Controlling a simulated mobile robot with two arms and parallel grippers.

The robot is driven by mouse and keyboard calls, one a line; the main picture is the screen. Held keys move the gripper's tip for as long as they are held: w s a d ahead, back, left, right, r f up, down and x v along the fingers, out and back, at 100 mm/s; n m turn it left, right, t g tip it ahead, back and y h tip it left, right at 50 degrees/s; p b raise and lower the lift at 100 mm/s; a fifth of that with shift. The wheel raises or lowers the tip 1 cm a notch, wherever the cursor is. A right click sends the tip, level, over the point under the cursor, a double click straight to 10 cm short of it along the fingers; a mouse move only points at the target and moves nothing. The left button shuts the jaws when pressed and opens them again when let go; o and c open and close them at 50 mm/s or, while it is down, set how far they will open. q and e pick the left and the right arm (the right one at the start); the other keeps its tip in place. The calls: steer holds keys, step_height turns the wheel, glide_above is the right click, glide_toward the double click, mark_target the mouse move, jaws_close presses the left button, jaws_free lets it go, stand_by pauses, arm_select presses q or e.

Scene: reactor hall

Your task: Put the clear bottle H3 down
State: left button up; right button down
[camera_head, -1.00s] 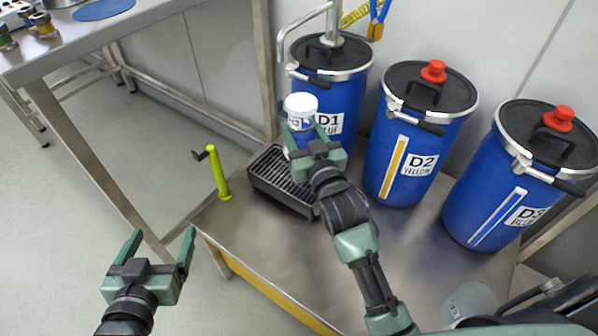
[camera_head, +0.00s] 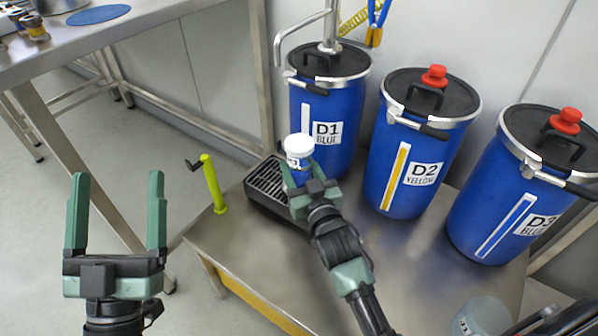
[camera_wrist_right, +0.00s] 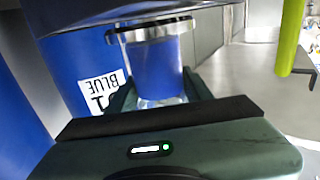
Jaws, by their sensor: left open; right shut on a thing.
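The clear bottle H3 (camera_head: 299,148) has a white cap and a label and looks blue below. My right gripper (camera_head: 301,180) is shut around it and holds it upright at the right end of a black grated tray (camera_head: 266,182). Whether its base touches the tray is hidden by the gripper. In the right wrist view the bottle's clear wall (camera_wrist_right: 155,65) shows between the fingers, with blue seen in or through it. My left gripper (camera_head: 116,188) is open and empty, left of the steel table (camera_head: 255,262).
Blue drums D1 (camera_head: 318,110), D2 (camera_head: 395,175) and D3 (camera_head: 490,222) stand along the back. A metal spout (camera_head: 300,28) rises above D1. A yellow-green crank post (camera_head: 213,185) stands at the table's left edge. A clear container (camera_head: 482,318) is at the lower right.

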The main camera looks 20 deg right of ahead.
mark_target(303, 178)
arm_select(q)
steer(key=shift+s+r+t, duration=0.4)
steer(key=shift+s+r, duration=0.05)
steer(key=shift+r, duration=0.1)
arm_select(e)
steer(key=shift+f, duration=0.2)
steer(key=shift+f, duration=0.15)
steer(key=c, duration=0.6)
jaws_free()
arm_select(q)
steer(key=shift+s+r, duration=0.1)
steer(key=shift+a, duration=0.1)
